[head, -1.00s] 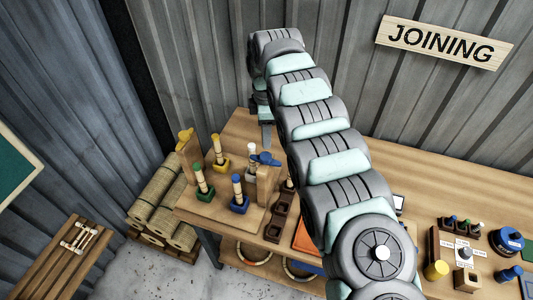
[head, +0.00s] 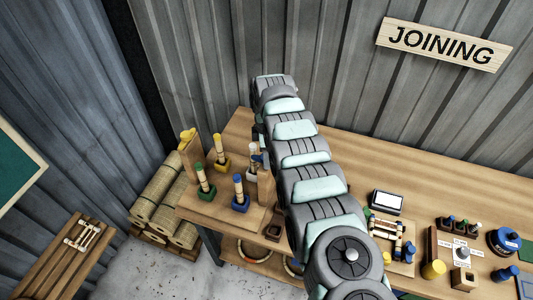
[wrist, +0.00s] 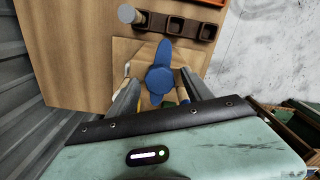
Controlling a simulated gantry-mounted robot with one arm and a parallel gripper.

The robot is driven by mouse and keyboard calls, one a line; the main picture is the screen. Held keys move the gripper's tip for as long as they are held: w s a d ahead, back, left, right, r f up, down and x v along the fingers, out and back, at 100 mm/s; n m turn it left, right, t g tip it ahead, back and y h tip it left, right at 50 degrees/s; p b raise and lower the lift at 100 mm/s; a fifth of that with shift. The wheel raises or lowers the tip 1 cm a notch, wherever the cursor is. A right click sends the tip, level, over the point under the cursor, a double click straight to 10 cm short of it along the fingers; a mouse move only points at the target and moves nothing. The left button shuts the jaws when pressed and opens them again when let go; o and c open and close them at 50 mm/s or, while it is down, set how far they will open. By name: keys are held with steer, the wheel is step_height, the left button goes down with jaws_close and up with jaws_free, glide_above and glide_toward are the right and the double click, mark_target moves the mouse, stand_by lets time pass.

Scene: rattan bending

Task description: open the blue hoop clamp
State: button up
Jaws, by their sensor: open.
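The blue hoop clamp (wrist: 161,78) shows in the wrist view as a rounded hub with a wing pointing up the picture and a shorter part below. It lies between the two fingers of my open gripper (wrist: 159,86), one finger on each side. I cannot tell whether either finger touches it. In the head view my arm hides most of this clamp, at the wooden post (head: 265,186) on the bench's left part. A yellow clamp (head: 187,135) sits on the other post, further left.
Pegs in yellow (head: 221,152), green (head: 202,180) and blue (head: 238,190) bases stand on the board by the posts. A dark compartment tray (wrist: 180,27) lies close by. The bench's back strip (head: 390,165) is clear. Rattan rolls (head: 155,195) lie left of the bench.

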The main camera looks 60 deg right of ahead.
steer(key=shift+c, duration=0.5)
jaws_close()
